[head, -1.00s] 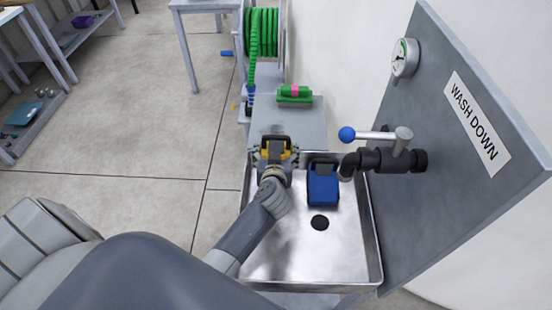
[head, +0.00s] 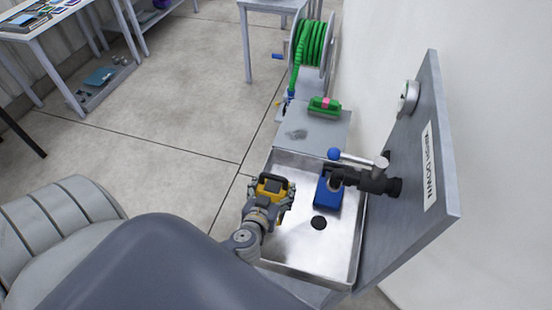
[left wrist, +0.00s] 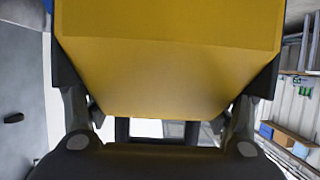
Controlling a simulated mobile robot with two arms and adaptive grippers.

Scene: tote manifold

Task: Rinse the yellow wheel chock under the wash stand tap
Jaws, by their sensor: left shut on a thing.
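My left gripper (head: 268,200) is shut on the yellow wheel chock (head: 272,185), which has a dark handle-like frame on top. It holds the chock over the left rim of the wash stand basin (head: 318,257), left of the tap. In the left wrist view the yellow chock (left wrist: 165,75) fills the top middle, between the dark fingers. The black tap (head: 365,179) comes out of the grey panel; its lever ends in a blue knob (head: 334,154). I cannot make out any water. My right gripper is not in view.
A blue block (head: 327,192) stands in the basin under the tap, near the dark drain (head: 319,222). A green brush-like item (head: 324,106) lies on the shelf behind. A green hose reel (head: 312,43) stands further back. The wash-down panel (head: 410,190) bounds the right.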

